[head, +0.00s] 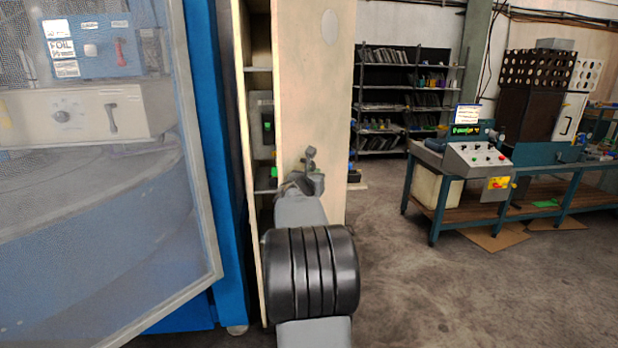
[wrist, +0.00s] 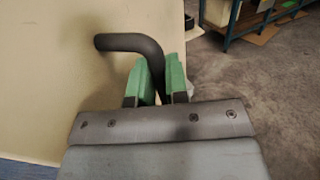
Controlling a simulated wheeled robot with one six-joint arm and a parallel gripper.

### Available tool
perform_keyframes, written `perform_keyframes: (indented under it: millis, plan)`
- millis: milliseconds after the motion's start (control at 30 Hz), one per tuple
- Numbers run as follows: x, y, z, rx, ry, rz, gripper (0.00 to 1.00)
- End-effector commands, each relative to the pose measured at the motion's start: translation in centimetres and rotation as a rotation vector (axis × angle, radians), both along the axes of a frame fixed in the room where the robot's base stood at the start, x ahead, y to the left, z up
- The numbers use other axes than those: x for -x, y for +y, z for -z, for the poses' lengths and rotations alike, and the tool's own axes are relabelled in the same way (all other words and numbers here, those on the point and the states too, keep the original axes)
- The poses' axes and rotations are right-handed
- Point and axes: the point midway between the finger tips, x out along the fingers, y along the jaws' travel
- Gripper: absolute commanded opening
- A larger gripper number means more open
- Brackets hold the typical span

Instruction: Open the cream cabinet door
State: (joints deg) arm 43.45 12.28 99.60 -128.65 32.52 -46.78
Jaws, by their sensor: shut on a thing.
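The cream cabinet door (head: 316,100) stands ajar in the head view, with a gap along its left edge. Cabinet shelves (head: 262,110) show through that gap. In the wrist view the door's cream face (wrist: 60,75) fills the left side. A dark bent handle (wrist: 128,42) stands out from the door. My gripper (wrist: 162,78), with green finger pads, is shut on the downward part of the handle, one finger on each side. In the head view my arm covers the lower part of the door, and the fingers cannot be made out there.
A blue-framed machine with a mesh guard (head: 110,210) stands close on the left. A teal workbench (head: 480,205) with a control box (head: 480,155) is at the right. A dark shelf rack (head: 395,95) stands behind. The floor (head: 420,290) right of the door is clear.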

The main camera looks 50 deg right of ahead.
Motion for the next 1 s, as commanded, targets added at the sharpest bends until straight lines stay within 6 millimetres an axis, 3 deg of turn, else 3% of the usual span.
perform_keyframes:
  millis: [167,200,400,767,1000]
  plan:
    - [0.1,-0.1,-0.2,0.002,-0.005,0.003,0.00]
    - [0.0,-0.1,-0.2,0.002,-0.006,0.003,0.18]
    - [-0.2,0.1,-0.2,0.003,-0.003,-0.002,0.38]
    - [0.0,0.9,-0.1,0.003,-0.002,-0.005,0.39]
    - [1.6,4.8,-0.1,0.004,-0.004,-0.006,0.39]
